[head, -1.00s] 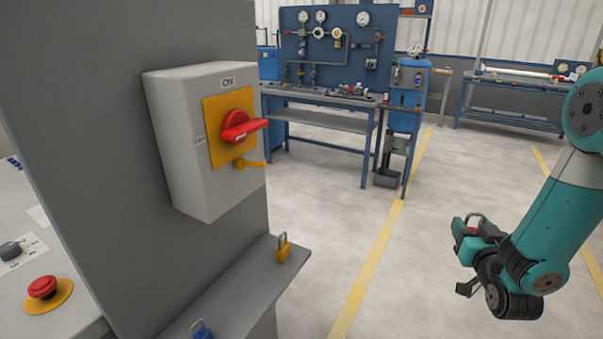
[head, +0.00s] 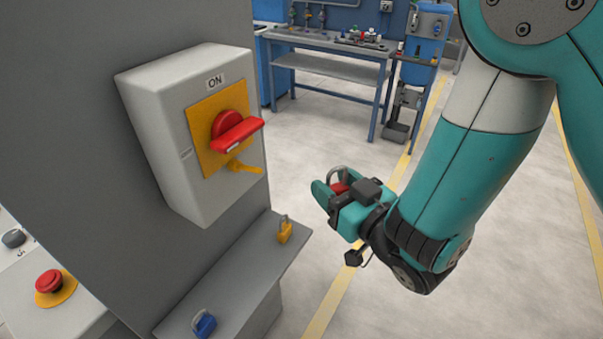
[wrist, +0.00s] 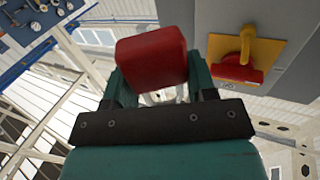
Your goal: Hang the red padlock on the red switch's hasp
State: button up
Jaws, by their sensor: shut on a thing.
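The red switch (head: 232,131) is a red handle on a yellow plate, on a grey box marked ON. Its yellow hasp (head: 244,167) sticks out below the handle. In the wrist view the switch handle (wrist: 237,70) and hasp (wrist: 246,42) show at the upper right. My gripper (head: 335,196) is shut on the red padlock (head: 340,188), to the right of the switch box and apart from it. The padlock's red body (wrist: 151,60) fills the middle of the wrist view. Its shackle points up in the head view; the fingers partly hide the padlock.
A grey shelf (head: 236,275) below the switch box carries a yellow padlock (head: 285,232) and a blue padlock (head: 204,323). A red emergency button (head: 49,282) is at the lower left. The air between gripper and switch is free. A workbench (head: 330,65) stands behind.

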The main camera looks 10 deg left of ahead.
jog(key=s+a+r+n+g+y+p, duration=0.1)
jog(key=s+a+r+n+g+y, duration=0.15)
jog(key=s+a, duration=0.3)
jog(key=w+a+f, duration=0.1)
jog(key=w+a, duration=0.2)
jog(key=a, duration=0.6)
jog(key=shift+w, duration=0.25)
dwell(0.4)
jog(key=shift+a+f+m+h, duration=0.1)
jog(key=shift+m+h, duration=0.15)
jog(key=o, duration=1)
jog(key=shift+o, duration=0.2)
jog(key=shift+s, duration=0.1)
jog(key=shift+c, duration=0.3)
jog(key=shift+s+p, duration=0.1)
jog(key=shift+p, duration=0.3)
